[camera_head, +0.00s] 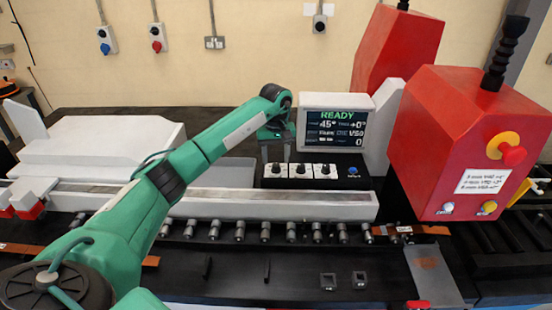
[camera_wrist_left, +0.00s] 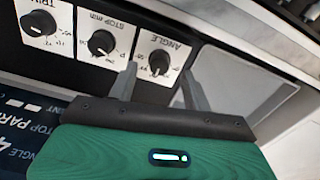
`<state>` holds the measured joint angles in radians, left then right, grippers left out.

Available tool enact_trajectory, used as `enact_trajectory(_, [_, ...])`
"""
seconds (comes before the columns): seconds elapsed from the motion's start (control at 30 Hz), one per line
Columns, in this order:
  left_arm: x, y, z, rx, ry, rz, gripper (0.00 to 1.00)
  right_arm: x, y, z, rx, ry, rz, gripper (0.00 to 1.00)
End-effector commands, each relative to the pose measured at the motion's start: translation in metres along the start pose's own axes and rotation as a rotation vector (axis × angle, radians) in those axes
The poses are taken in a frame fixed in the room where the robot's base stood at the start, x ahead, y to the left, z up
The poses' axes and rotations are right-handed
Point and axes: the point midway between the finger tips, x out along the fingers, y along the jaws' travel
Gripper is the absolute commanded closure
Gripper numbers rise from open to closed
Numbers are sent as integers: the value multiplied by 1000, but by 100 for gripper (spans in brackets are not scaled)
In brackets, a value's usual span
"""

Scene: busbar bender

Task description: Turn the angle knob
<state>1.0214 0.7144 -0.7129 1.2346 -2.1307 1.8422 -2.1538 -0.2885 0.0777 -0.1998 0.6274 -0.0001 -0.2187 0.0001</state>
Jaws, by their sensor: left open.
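The angle knob (camera_wrist_left: 159,62) is a black round knob on a white plate marked ANGLE, at the right of the knob row in the left wrist view. It is the leftmost knob (camera_head: 276,170) in the head view. My left gripper (camera_wrist_left: 158,84) is open, with one finger on each side of the angle knob in the wrist view. In the head view the left gripper (camera_head: 275,152) points down over that knob. I cannot tell whether the fingers touch it. My right gripper is not in view.
The stop knob (camera_wrist_left: 101,42) and a third knob (camera_wrist_left: 38,22) sit beside the angle knob. A display (camera_head: 336,125) reading READY and 45° stands behind the panel. A blue button (camera_head: 353,170) is on its right. Red housings (camera_head: 460,130) stand at the right.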

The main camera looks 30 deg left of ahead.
Motion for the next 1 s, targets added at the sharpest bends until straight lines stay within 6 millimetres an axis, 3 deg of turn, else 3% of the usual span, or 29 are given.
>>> enact_trajectory(0.23, [24, 0, 0, 1, -1, 0, 50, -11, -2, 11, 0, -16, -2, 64])
enact_trajectory(0.57, [28, 0, 0, 1, 0, 1, 50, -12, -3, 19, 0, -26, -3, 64])
enact_trajectory(0.8, [28, 0, 0, 1, 0, 1, 93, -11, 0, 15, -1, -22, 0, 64])
enact_trajectory(1.0, [28, 0, 0, -7, 1, 0, 94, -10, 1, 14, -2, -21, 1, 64])
